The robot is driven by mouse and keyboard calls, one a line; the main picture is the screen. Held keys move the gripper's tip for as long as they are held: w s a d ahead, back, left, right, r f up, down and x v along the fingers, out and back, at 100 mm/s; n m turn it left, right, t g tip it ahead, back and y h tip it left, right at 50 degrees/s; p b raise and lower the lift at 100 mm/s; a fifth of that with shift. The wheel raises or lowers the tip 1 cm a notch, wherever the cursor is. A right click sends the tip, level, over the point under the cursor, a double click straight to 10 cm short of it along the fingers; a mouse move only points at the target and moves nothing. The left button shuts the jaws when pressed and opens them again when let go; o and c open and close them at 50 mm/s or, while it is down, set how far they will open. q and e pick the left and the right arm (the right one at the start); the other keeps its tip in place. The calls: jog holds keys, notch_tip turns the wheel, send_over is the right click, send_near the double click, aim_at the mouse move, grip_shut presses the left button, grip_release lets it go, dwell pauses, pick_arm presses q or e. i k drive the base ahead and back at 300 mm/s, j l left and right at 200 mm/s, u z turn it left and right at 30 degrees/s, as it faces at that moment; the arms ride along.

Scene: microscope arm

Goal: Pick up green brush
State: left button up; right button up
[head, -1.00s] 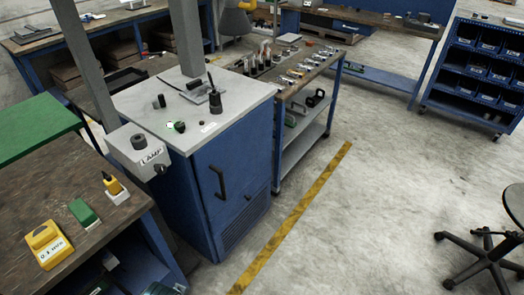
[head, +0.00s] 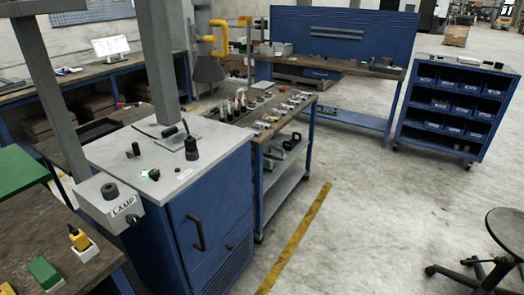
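A green block-shaped thing (head: 45,273), which may be the green brush, lies on the dark wooden bench at the lower left of the head view. No bristles can be made out. It sits to the left of a small white holder (head: 86,249) with a yellow and black thing (head: 79,239) upright in it. Neither of my grippers is in view.
A blue cabinet (head: 205,215) with a grey top and a "LAMP" box (head: 109,203) stands right of the bench. Behind it is a tool cart (head: 290,181). A stool (head: 505,232) stands at the right. The concrete floor (head: 380,215) between is clear.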

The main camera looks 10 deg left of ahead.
aim_at(47, 275)
jog(key=u, duration=1.95)
